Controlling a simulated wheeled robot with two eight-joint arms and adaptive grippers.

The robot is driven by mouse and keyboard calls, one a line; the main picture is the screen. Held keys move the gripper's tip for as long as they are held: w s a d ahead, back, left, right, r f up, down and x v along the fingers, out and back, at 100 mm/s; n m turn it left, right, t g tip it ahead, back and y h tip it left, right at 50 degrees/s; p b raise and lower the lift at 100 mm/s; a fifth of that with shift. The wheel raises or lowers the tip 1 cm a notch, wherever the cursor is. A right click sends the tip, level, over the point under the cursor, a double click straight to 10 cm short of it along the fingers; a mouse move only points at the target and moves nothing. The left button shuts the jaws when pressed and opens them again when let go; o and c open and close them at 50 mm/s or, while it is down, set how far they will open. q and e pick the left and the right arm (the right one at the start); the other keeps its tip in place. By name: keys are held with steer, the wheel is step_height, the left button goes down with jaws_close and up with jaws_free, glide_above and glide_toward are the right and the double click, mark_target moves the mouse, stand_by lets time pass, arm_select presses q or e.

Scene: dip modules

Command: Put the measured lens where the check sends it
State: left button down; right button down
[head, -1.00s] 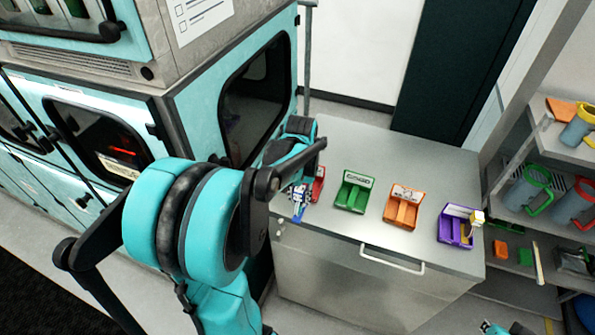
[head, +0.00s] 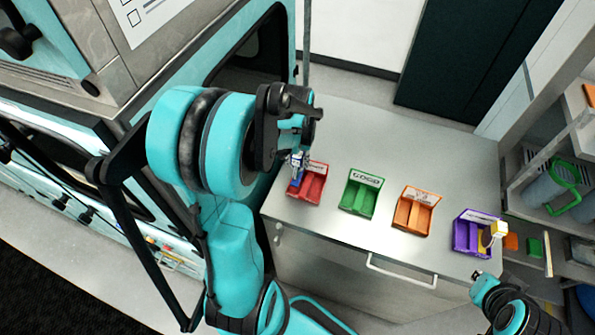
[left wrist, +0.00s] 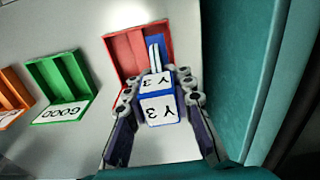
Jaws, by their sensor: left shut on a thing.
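My left gripper (head: 297,158) is shut on a blue piece with white labels, the lens (left wrist: 158,108). The labels read "Y 3" in the left wrist view. The lens is at the red tray (head: 316,183), over its left compartment in the head view. The red tray also shows behind the lens in the left wrist view (left wrist: 122,55). I cannot tell whether the lens touches the tray floor. A green tray (head: 362,193) is marked GOOD. An orange tray (head: 414,210) and a purple tray (head: 468,232) stand further right. My right arm shows at the lower right, its fingers unclear.
A yellow and white piece (head: 494,232) stands in the purple tray's right side. The trays stand in a row on a grey metal counter (head: 350,135). A teal cabinet with a dark window is close on the left. Shelves with mugs (head: 548,190) stand at the right.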

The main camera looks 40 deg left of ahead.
mark_target(298, 171)
arm_select(q)
steer(key=shift+f+b, duration=0.35)
steer(key=shift+f, duration=1.8)
steer(key=shift+f, duration=0.1)
steer(key=c, duration=1.3)
jaws_free()
